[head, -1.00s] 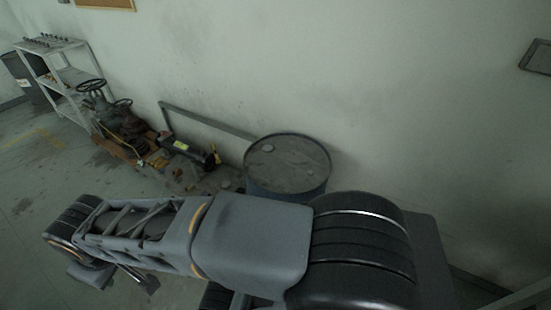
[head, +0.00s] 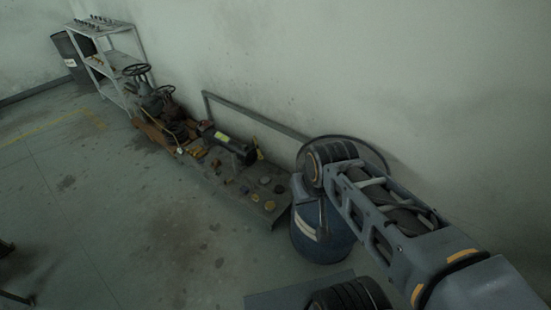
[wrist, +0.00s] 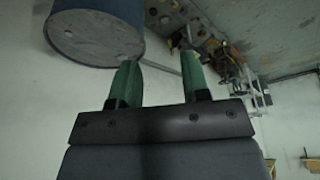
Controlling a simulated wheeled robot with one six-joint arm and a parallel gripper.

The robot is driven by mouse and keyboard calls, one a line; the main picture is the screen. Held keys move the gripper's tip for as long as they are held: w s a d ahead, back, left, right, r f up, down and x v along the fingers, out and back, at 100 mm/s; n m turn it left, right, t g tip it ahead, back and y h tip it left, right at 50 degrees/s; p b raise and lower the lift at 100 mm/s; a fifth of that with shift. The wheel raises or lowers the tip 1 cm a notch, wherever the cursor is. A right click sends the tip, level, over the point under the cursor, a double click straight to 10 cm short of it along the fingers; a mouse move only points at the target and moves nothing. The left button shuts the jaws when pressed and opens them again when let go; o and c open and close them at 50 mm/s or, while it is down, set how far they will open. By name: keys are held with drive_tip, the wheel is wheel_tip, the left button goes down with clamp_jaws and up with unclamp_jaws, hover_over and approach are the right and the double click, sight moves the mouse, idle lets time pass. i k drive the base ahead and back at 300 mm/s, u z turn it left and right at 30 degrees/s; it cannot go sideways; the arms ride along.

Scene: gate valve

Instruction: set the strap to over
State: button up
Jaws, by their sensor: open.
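I cannot make out a strap in either view. Handwheel valves (head: 150,90) stand among dark pipework beside the wall, left of centre in the head view. A dark cylindrical body with a yellow label (head: 232,147) lies to their right, above a low board (head: 255,205) with small round parts. In the wrist view my gripper (wrist: 159,62) has two green fingers, spread apart with nothing between them. The same equipment shows beyond the fingertips at upper right. In the head view my gripper cannot be made out clearly near the arm's far end.
A blue drum (head: 318,238) stands right of the board, partly covered by my arm; it also shows in the wrist view (wrist: 92,42). A grey rail (head: 255,117) runs along the wall. A shelf rack (head: 110,58) and dark barrel (head: 70,55) stand far left. The left floor is mostly clear.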

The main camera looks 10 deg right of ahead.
sight(256, 142)
drive_tip(key=u, duration=0.55)
drive_tip(key=k, duration=0.65)
drive_tip(key=u, duration=0.8)
drive_tip(key=i, duration=1.95)
drive_tip(key=z, duration=0.6)
drive_tip(key=i, duration=0.95)
drive_tip(key=z, duration=1.6)
drive_tip(key=i, duration=0.6)
drive_tip(key=z, duration=0.45)
